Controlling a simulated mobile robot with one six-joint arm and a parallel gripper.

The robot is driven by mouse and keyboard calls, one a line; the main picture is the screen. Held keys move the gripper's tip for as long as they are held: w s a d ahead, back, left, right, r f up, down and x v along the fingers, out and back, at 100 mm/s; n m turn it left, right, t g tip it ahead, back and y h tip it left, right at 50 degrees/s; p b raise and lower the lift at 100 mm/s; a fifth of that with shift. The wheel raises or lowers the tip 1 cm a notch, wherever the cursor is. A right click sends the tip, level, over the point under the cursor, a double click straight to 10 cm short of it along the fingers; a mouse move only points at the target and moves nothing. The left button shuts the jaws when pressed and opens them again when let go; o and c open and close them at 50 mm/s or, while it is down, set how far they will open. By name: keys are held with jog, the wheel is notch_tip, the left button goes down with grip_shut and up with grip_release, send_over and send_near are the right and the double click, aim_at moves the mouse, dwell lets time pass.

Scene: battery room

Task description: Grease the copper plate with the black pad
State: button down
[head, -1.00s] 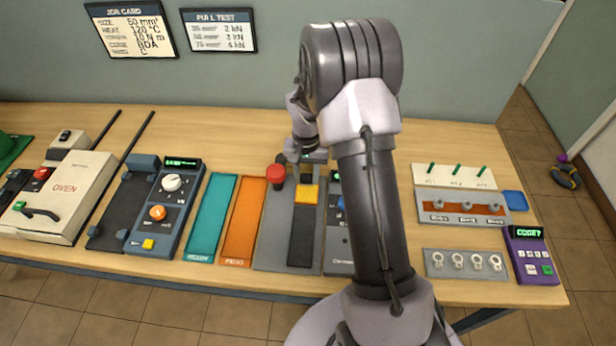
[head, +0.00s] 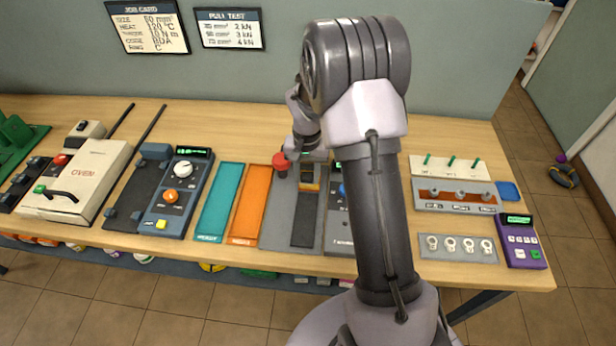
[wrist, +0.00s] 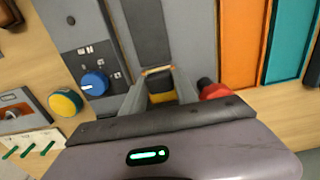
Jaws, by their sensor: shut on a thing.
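My gripper (wrist: 158,78) points down over the grey base with the dark strip, near the middle of the bench. A thin tan-edged piece (wrist: 158,70) shows between its fingertips; I cannot tell what it is. A yellow block (wrist: 162,90) shows behind it, between the fingers. The dark strip (head: 303,222) runs from there toward the bench front. A copper-coloured strip (head: 478,197) lies in a grey holder with rings at right; it may be the copper plate. I cannot pick out the black pad for certain. My arm hides part of the bench.
A red knob (head: 281,161) stands close beside my gripper. Orange (head: 249,205) and teal (head: 219,203) trays lie left of it. A panel with a blue dial (wrist: 94,82) and a round yellow part (wrist: 66,102) are on its other side. A purple keypad (head: 521,241) sits at far right.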

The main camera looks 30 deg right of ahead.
jog(key=shift+r+p, duration=1.4)
jog(key=shift+r, duration=0.95)
jog(key=shift+s+a, duration=0.1)
jog(key=shift+a, duration=0.05)
